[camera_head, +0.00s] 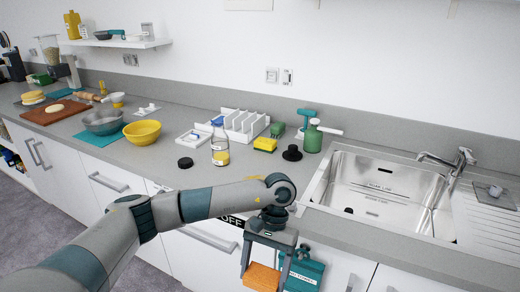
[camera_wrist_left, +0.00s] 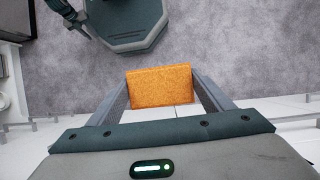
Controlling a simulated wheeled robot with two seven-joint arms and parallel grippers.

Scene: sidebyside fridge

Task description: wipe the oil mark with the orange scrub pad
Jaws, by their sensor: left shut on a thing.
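The orange scrub pad (camera_head: 261,277) is between the fingers of my left gripper (camera_head: 264,264), which is shut on it. In the head view they are in front of the white cabinet fronts, below the counter's front edge. The left wrist view shows the pad (camera_wrist_left: 160,86) gripped at both sides, with grey floor and white cabinet fronts beyond it. I cannot make out an oil mark in either view. My left forearm hides part of the counter edge and cabinets. My right gripper is not in view.
The steel sink (camera_head: 375,190) is right of my arm. A glass bottle (camera_head: 220,148), yellow sponge (camera_head: 265,144), black disc (camera_head: 185,162) and green spray bottle (camera_head: 313,137) stand on the grey counter. A yellow bowl (camera_head: 142,132) is farther left. A teal item (camera_head: 304,275) is beside the gripper.

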